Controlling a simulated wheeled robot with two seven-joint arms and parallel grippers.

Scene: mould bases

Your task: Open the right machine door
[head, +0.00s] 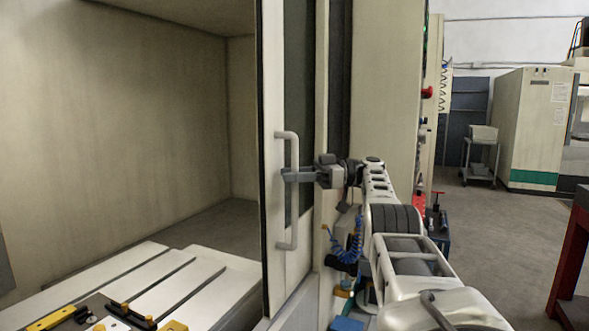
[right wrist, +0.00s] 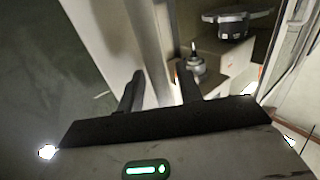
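The right machine door (head: 273,90) is a tall pale panel with a dark window strip, standing beside the wide opening of the machine. Its vertical pale handle (head: 293,222) is on the door's face. My right gripper (head: 289,175) is at the middle of the handle. In the right wrist view, the two dark fingers of the right gripper (right wrist: 159,80) stand apart, one on each side of the handle bar (right wrist: 150,45), with some gap showing. The handle's part behind the fingers is hidden. My left gripper is not in view.
The machine interior (head: 130,110) is open at left, with a slotted bed (head: 150,275) bearing yellow and black fixtures (head: 125,313). A cart (head: 482,155) and another machine (head: 535,125) stand at the back right. A red-legged bench (head: 567,250) is at the right edge. Floor between is clear.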

